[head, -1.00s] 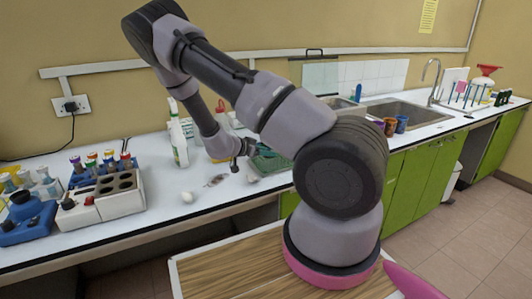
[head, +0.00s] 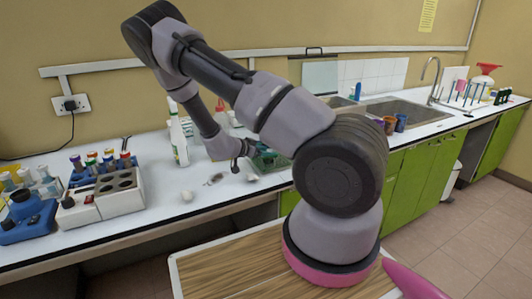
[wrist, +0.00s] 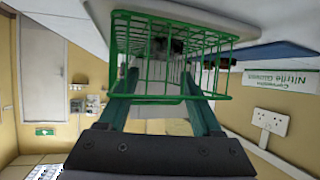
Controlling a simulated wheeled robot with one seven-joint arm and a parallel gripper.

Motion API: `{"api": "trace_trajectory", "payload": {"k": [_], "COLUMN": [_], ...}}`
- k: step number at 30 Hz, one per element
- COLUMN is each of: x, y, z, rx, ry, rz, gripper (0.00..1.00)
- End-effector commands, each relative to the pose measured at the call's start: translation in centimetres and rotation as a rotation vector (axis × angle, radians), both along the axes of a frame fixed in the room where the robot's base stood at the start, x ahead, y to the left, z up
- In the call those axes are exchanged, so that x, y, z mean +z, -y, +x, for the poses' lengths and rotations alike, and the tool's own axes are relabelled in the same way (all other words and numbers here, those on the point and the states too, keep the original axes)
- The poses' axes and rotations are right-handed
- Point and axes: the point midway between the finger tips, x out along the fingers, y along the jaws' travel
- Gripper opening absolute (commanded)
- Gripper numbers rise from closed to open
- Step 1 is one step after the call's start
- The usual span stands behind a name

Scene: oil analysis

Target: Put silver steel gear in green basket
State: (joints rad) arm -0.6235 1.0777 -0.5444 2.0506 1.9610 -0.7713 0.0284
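The green wire basket (head: 272,161) stands on the counter, partly behind my arm. In the wrist view its green wires (wrist: 165,84) span the space in front of my fingers. My gripper (head: 238,167) is just left of the basket in the head view; in the wrist view its two teal fingers (wrist: 160,74) are apart. Small dark shapes (wrist: 172,46) show past the wires, but I cannot tell what they are. A small greyish flat piece (head: 215,179) lies on the counter left of my gripper; I cannot tell whether it is the silver steel gear.
A small whitish round object (head: 187,196) and another pale piece (head: 252,178) lie near the counter's front. A white spray bottle (head: 178,140) stands behind. A white block with dark holes (head: 105,195) and blue racks (head: 28,217) are at left. The sink (head: 405,113) is at right.

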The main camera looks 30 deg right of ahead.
Motion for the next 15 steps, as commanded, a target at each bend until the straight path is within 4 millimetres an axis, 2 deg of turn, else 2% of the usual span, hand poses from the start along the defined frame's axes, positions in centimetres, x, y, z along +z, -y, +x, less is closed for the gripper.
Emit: {"api": "trace_trajectory", "payload": {"k": [1, 4, 8, 15], "x": [-0.6, -0.4, 0.9, 3.2], "y": [-0.5, -0.6, -0.6, -5.1], "z": [0.0, 0.0, 0.0, -1.3], "rx": [0.008, 0.009, 0.009, 0.01], "ry": [-0.009, -0.009, -0.006, -0.003], "rz": [0.01, 0.011, 0.012, 0.008], "gripper": [0.83, 0.83, 0.83, 0.83]}}
